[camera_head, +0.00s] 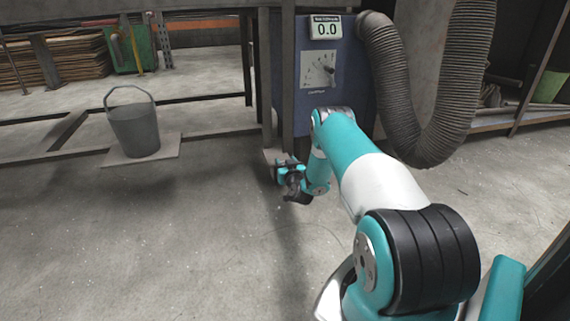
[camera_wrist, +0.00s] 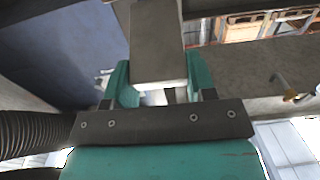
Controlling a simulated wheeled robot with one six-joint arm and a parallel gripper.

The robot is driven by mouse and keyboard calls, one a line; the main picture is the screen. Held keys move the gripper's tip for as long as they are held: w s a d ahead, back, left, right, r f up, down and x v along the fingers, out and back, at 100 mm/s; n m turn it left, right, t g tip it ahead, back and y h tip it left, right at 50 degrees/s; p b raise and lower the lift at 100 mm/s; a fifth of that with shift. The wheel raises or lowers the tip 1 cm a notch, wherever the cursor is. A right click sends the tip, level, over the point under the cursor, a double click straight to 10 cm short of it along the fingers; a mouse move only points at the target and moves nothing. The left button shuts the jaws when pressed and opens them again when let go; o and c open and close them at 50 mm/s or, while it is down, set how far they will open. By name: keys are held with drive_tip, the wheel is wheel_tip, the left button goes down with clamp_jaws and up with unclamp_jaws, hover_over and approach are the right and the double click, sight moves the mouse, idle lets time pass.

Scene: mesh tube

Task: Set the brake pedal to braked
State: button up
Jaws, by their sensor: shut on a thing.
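My gripper (camera_head: 281,168) is low at the front of the blue machine cabinet, near the floor. In the wrist view, its teal fingers (camera_wrist: 160,88) are shut on a flat grey metal bar (camera_wrist: 157,38), which appears to be the brake pedal. The bar runs up and away from between the fingers. In the head view the pedal is mostly hidden by my gripper and arm, and I cannot tell its set position there.
The blue cabinet (camera_head: 290,100) carries a display (camera_head: 326,28) reading 0.0 and a dial (camera_head: 319,69). A ribbed grey hose (camera_head: 395,95) hangs to its right. A grey bucket (camera_head: 134,130) stands on a flat board at left. The floor in front is clear.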

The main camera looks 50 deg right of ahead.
drive_tip(key=shift+s+a+f, duration=0.1)
drive_tip(key=shift+a+f, duration=0.1)
drive_tip(key=shift+f, duration=0.2)
drive_tip(key=shift+s+a+f+p, duration=0.15)
drive_tip(key=shift+f+p, duration=0.1)
drive_tip(key=shift+f, duration=0.55)
drive_tip(key=shift+s+f+p, duration=0.1)
drive_tip(key=shift+f+p, duration=0.2)
drive_tip(key=shift+f, duration=0.55)
drive_tip(key=shift+s+a+f+p, duration=0.15)
drive_tip(key=shift+f+p, duration=0.1)
drive_tip(key=shift+f, duration=0.65)
drive_tip(key=o, duration=1.2)
drive_tip(key=shift+w, duration=0.1)
drive_tip(key=shift+o, duration=0.4)
drive_tip(key=shift+d, duration=0.15)
drive_tip(key=shift+r, duration=0.2)
